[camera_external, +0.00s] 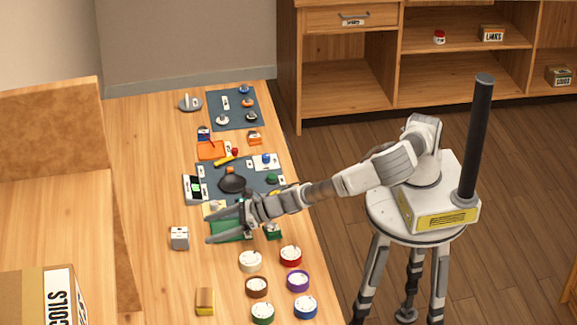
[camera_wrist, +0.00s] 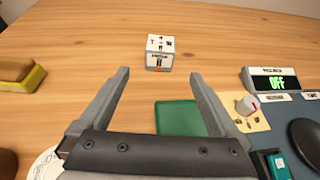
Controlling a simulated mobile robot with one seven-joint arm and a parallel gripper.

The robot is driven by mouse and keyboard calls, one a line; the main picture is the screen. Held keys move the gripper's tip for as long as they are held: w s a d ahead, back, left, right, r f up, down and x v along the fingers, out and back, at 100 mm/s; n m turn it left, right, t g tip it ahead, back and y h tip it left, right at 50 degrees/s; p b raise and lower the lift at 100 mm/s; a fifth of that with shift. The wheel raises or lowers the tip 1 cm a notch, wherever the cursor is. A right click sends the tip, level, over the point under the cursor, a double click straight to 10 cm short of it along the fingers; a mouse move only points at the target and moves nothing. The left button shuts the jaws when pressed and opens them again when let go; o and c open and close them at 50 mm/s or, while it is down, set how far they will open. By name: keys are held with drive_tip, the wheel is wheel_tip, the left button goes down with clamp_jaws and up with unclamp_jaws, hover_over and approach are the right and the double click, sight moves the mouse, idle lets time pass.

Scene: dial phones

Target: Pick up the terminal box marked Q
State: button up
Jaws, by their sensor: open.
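A small white box (camera_external: 180,238) with dark marks on its top stands on the wooden table, left of my gripper (camera_external: 210,228). In the wrist view the white box (camera_wrist: 160,53) sits ahead of my gripper (camera_wrist: 158,78), just beyond the fingertips and nearly centred between them. Its top carries small dark letters and its front a dark label, too small to read surely; I cannot make out a Q. My gripper is open, with nothing between the fingers. The box is upright and apart from both fingers.
A green mat (camera_wrist: 180,118) lies beneath the right finger. A yellow-sided block (camera_external: 205,301) and several round dials, one red-rimmed (camera_external: 291,256), are nearer the camera. Bare table surrounds the white box.

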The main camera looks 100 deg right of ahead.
sight(182, 237)
drive_tip(key=b+x, duration=0.1)
drive_tip(key=x, duration=0.9)
drive_tip(key=shift+w, duration=0.15)
drive_tip(key=c, duration=1.4)
drive_tip(key=shift+c, duration=0.5)
drive_tip(key=shift+r, duration=0.2)
